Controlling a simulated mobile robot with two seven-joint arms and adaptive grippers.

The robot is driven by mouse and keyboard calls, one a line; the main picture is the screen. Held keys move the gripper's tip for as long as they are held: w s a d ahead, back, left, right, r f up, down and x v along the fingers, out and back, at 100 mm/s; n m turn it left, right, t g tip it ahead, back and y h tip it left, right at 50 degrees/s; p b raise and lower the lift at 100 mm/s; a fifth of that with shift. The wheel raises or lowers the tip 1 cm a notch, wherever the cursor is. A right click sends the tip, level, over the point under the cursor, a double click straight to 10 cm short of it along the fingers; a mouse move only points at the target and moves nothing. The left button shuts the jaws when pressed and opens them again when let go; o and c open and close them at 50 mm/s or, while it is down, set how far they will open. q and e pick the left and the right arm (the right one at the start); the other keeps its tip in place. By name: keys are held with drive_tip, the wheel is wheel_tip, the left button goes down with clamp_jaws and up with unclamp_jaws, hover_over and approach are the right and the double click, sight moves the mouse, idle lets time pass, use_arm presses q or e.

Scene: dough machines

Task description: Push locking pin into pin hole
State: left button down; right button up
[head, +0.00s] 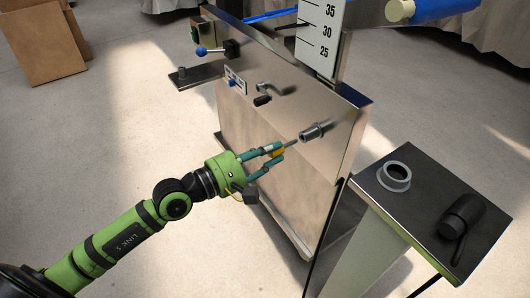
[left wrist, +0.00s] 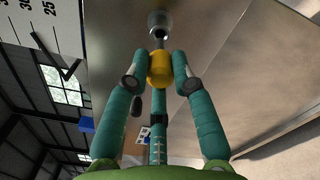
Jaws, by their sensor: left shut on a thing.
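The locking pin has a yellow knob (left wrist: 160,68) and a thin metal shaft (head: 291,144). My left gripper (head: 276,152) is shut on the yellow knob, with its teal fingers around it. The pin hole is in a grey metal sleeve (head: 311,132) that sticks out from the steel machine panel. The sleeve also shows at the top of the left wrist view (left wrist: 160,20), with its dark opening facing me. The shaft points at the opening and its tip is at or very near the mouth. I cannot tell whether it is inside. My right gripper is not in view.
The steel panel (head: 285,110) carries a black-handled crank (head: 263,99) and a blue-knobbed lever (head: 202,51). A numbered scale (head: 320,35) stands above. At right, a dark-topped stand (head: 415,208) holds a grey ring (head: 395,176) and a black handled part (head: 461,215).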

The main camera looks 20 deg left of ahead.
sight(288, 144)
use_arm(q)
drive_tip(key=shift+p+x, duration=0.6)
drive_tip(key=shift+x, duration=2.05)
idle(0.5)
drive_tip(key=c, duration=1)
unclamp_jaws()
drive_tip(key=shift+o, duration=0.2)
drive_tip(key=shift+o, duration=1.2)
drive_tip(key=shift+s, duration=0.1)
drive_tip(key=shift+b+v, duration=0.35)
drive_tip(key=shift+v, duration=1.85)
drive_tip(key=shift+a, duration=0.1)
